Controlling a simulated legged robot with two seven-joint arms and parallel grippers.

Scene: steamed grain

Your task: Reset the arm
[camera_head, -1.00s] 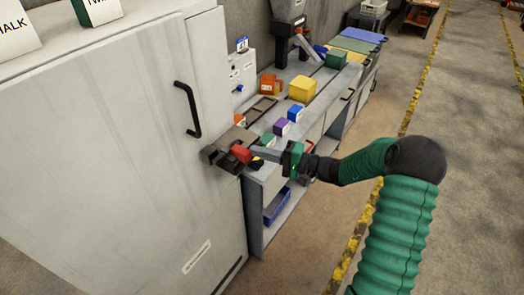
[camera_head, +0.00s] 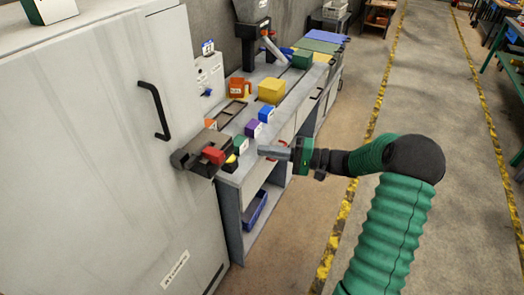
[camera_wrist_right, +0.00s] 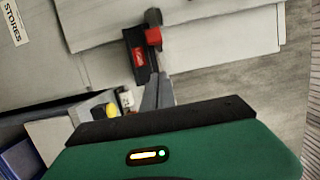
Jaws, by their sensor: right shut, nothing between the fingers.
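My right gripper (camera_head: 262,151) is shut and empty. It hangs in the air to the right of the bench's near end, apart from the dark device with a red block (camera_head: 213,155). My right arm, in a green sleeve (camera_head: 385,230), reaches in from the lower right. In the right wrist view the gripper's fingers (camera_wrist_right: 158,88) point toward the black and red device (camera_wrist_right: 139,55). My left gripper is not in view.
A tall grey cabinet (camera_head: 90,150) with a black handle (camera_head: 155,110) fills the left. The bench holds small coloured blocks, a yellow box (camera_head: 271,90) and an orange container (camera_head: 238,87). A blue bin (camera_head: 255,210) sits on its lower shelf. Open floor (camera_head: 440,90) lies to the right.

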